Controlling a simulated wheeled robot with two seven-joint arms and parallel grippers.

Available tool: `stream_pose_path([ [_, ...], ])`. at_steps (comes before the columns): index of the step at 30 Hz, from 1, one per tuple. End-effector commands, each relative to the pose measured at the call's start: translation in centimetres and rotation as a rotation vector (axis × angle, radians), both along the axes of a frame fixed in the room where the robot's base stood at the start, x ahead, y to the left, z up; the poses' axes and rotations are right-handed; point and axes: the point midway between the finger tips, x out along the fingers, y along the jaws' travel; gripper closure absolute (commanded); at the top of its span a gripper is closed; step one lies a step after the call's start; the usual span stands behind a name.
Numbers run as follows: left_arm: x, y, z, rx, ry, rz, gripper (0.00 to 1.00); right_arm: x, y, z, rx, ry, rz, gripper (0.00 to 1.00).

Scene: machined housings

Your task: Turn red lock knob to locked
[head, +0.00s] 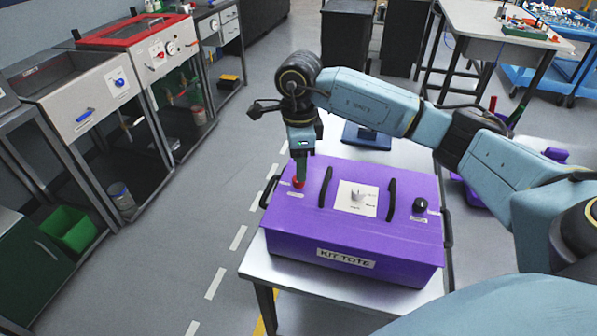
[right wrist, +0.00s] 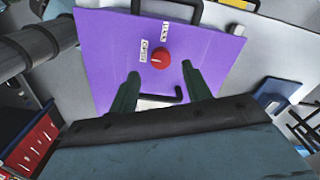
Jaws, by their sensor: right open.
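A purple kit tote (head: 395,258) stands on a light table. The red lock knob (head: 298,182) is on the tote's top, near its left end. In the right wrist view the red knob (right wrist: 160,58) is round with a pale pointer mark, and small white labels (right wrist: 145,50) sit beside it. My right gripper (head: 300,180) is over the knob in the head view. In the right wrist view my right gripper (right wrist: 158,72) is open, with one green finger on each side of the knob and a gap to both. My left gripper is not in view.
The tote's top also has two black handles (head: 391,200), a white dial plate (head: 357,198) and a black knob (head: 420,205). A blue stand (head: 367,137) is behind the tote. Workbenches with a red-framed panel (head: 130,30) line the left. The grey floor between is clear.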

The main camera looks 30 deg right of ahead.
Motion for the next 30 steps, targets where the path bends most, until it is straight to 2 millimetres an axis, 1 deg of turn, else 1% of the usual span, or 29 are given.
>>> stream_pose_path([
  [1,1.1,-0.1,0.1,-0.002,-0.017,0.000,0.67,-0.1,0.0,-1.0,0.000,0.003,0.000,0.52],
  [3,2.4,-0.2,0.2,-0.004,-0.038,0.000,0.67,-0.1,0.0,-2.0,0.000,0.003,0.000,0.52],
  [7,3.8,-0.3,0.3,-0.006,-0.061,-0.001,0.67,0.0,0.0,-3.3,0.000,0.001,0.001,0.52],
  [11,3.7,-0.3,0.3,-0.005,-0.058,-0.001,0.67,0.0,0.0,-3.8,0.001,0.000,0.001,0.52],
  [18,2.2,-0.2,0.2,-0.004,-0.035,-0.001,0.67,0.0,0.1,-3.9,0.001,0.000,0.001,0.52],
  [19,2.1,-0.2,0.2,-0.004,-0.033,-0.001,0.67,0.0,0.0,-3.9,0.001,0.000,0.001,0.53],
  [27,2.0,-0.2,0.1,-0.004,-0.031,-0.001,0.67,0.0,0.0,-3.9,0.001,0.000,0.001,0.88],
  [29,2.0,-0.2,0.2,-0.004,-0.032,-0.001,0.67,0.0,0.0,-3.9,0.001,0.000,0.001,0.96],
  [30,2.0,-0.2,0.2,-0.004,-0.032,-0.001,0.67,0.0,0.0,-3.9,0.001,0.000,0.001,0.96],
])
